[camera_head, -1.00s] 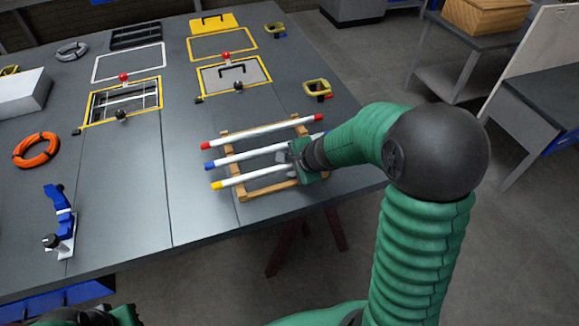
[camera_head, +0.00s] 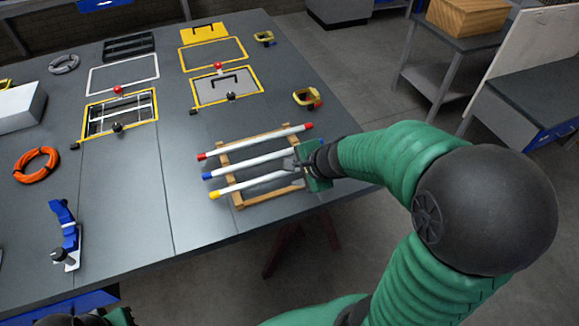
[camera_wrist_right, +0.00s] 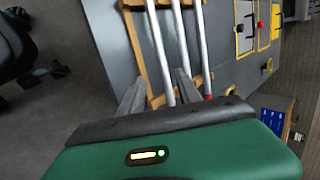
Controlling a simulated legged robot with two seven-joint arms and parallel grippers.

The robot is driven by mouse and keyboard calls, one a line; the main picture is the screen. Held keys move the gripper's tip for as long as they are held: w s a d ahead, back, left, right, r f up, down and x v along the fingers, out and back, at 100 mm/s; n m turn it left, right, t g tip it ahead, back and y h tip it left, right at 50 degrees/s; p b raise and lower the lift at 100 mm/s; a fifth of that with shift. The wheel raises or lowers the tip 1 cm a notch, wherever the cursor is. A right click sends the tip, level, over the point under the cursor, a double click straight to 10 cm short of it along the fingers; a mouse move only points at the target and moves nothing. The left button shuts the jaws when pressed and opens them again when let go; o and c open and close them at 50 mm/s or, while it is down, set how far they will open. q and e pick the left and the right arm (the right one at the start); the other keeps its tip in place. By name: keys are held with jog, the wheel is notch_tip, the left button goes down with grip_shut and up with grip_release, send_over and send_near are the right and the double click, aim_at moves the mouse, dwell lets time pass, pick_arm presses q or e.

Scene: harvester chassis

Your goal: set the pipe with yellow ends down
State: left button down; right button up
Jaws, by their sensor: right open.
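The pipe with yellow ends (camera_head: 245,185) is white and lies across the wooden rack (camera_head: 238,198), nearest the table's front edge. Its yellow left end shows; its right end is hidden by my right gripper. My right gripper (camera_head: 292,166) is at the pipe's right part, low over the rack. In the right wrist view, its two grey fingers (camera_wrist_right: 158,92) are apart, with the nearest white pipe (camera_wrist_right: 159,50) running between them. I cannot tell whether a finger touches it.
The blue-ended pipe (camera_head: 240,166) and the red-ended pipe (camera_head: 255,140) lie beside it on the same rack. The right finger is close to the middle pipe in the wrist view. Bare tabletop (camera_head: 185,215) lies to the left.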

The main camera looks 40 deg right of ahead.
jog(key=s+a+f+n+g, duration=0.2)
jog(key=a+n, duration=0.4)
jog(key=n, duration=0.4)
jog(key=s+a+f+n+g, duration=0.2)
jog(key=s+a+f+n, duration=0.3)
jog(key=n, duration=0.5)
jog(key=shift+s+a+g, duration=0.4)
jog(key=shift+s+a, duration=0.1)
jog(key=shift+s, duration=0.5)
